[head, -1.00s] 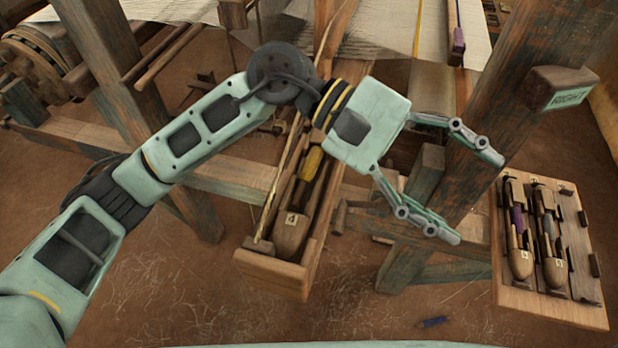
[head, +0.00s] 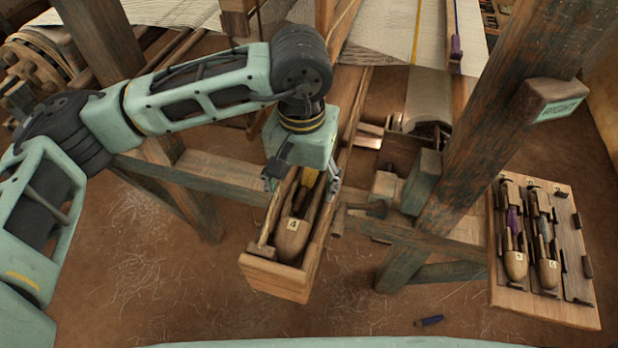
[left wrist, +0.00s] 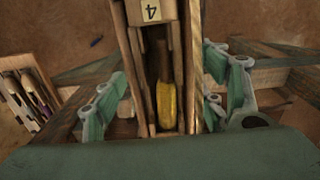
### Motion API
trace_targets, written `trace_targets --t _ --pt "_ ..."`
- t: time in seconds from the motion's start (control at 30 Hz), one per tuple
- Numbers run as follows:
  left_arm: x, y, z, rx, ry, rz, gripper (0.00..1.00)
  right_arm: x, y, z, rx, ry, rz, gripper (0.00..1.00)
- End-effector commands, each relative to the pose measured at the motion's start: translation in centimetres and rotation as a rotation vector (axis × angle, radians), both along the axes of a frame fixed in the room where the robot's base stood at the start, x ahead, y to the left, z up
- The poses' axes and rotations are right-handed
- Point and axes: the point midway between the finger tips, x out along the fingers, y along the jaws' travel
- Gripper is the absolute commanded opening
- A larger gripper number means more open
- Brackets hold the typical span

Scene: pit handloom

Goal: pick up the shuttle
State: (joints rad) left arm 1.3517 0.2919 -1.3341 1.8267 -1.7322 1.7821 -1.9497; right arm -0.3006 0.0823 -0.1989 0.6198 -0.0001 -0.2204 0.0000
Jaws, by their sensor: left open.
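The shuttle (head: 292,236) is a wooden boat-shaped piece marked 4, with yellow yarn in its middle. It lies in the open end of a wooden box (head: 274,277) at the end of the loom beam. In the left wrist view the shuttle (left wrist: 152,40) runs down the middle, with its yellow yarn close to the gripper. My left gripper (head: 302,189) points down over the yarn part, open, its fingers at either side of the box. In the left wrist view the left gripper (left wrist: 170,95) has its fingers apart, with nothing held. My right gripper is not in view.
A wooden rack (head: 545,304) at the right holds other shuttles, one with purple yarn. A thick slanted post (head: 468,150) with a lettered block (head: 556,98) stands between box and rack. A small blue object (head: 429,321) lies on the floor.

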Motion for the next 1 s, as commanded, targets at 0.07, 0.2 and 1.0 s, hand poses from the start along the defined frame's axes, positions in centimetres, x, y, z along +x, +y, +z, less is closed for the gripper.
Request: trace_targets --t 0.07,0.2,1.0 --pt "-0.2 0.1 -0.8 0.0 0.004 0.001 0.66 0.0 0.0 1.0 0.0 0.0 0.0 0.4" --pt "-0.1 0.0 -2.2 0.0 0.002 0.0 0.66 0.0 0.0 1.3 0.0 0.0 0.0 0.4" --pt "-0.1 0.0 -2.4 -0.002 0.001 0.001 0.17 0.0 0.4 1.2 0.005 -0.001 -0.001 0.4"
